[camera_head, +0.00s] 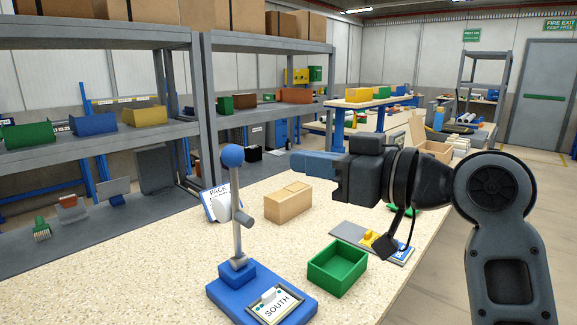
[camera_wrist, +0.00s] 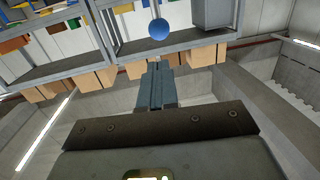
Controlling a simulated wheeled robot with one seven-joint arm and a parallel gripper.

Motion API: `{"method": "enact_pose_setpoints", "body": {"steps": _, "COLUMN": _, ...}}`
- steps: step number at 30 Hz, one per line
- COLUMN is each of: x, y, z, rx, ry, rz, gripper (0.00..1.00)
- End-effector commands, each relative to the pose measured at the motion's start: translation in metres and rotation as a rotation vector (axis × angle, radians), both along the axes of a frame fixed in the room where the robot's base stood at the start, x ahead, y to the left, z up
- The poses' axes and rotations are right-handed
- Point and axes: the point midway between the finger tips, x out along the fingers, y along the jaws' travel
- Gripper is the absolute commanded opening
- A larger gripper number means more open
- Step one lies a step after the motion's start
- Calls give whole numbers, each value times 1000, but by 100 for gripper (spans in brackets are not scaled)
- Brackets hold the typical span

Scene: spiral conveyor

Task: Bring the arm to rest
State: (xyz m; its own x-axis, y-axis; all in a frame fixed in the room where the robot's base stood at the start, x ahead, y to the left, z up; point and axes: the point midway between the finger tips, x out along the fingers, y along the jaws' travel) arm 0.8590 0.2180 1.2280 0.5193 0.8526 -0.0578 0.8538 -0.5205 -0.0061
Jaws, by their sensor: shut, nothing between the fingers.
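My gripper (camera_head: 312,164) is held level above the table in the head view, with its blue-grey fingers pointing left. The fingers are together and empty. They also show in the wrist view (camera_wrist: 157,82), closed, pointing toward the shelves. My black and grey arm comes in from the right side of the head view. The fingertips are to the right of a blue ball-topped lever (camera_head: 232,155) and apart from it. The lever stands upright on a blue base marked SOUTH (camera_head: 262,300). The ball also shows in the wrist view (camera_wrist: 159,29), beyond the fingertips.
The speckled table (camera_head: 180,275) carries a green open box (camera_head: 338,268), a cardboard-coloured block (camera_head: 288,204), a PACK sign (camera_head: 216,204) and a grey plate with yellow and blue parts (camera_head: 372,240). Shelves (camera_head: 100,140) with coloured bins stand behind. Open floor lies right.

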Motion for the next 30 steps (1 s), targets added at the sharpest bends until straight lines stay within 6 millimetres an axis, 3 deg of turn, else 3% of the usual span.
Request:
{"method": "enact_pose_setpoints", "body": {"steps": 3, "x": -9, "y": -16, "z": 1, "rx": -1, "ry": -1, "rz": -3, "gripper": 0}}
{"method": "enact_pose_setpoints", "body": {"steps": 8, "x": -15, "y": -27, "z": 3, "rx": 0, "ry": 1, "rz": -3, "gripper": 0}}
{"method": "enact_pose_setpoints", "body": {"steps": 11, "x": -17, "y": -30, "z": -7, "rx": 10, "ry": 17, "rz": -20, "gripper": 0}}
{"method": "enact_pose_setpoints", "body": {"steps": 14, "x": -18, "y": -37, "z": -31, "rx": 36, "ry": 54, "rz": -71, "gripper": 0}}
{"method": "enact_pose_setpoints", "body": {"steps": 20, "x": -29, "y": -60, "z": -107, "rx": 108, "ry": 157, "rz": -247, "gripper": 0}}
{"method": "enact_pose_setpoints", "body": {"steps": 26, "x": -59, "y": -90, "z": -178, "rx": 151, "ry": 234, "rz": -434, "gripper": 0}}
{"method": "enact_pose_setpoints", "body": {"steps": 30, "x": -90, "y": -112, "z": -222, "rx": 162, "ry": 273, "rz": -557, "gripper": 0}}
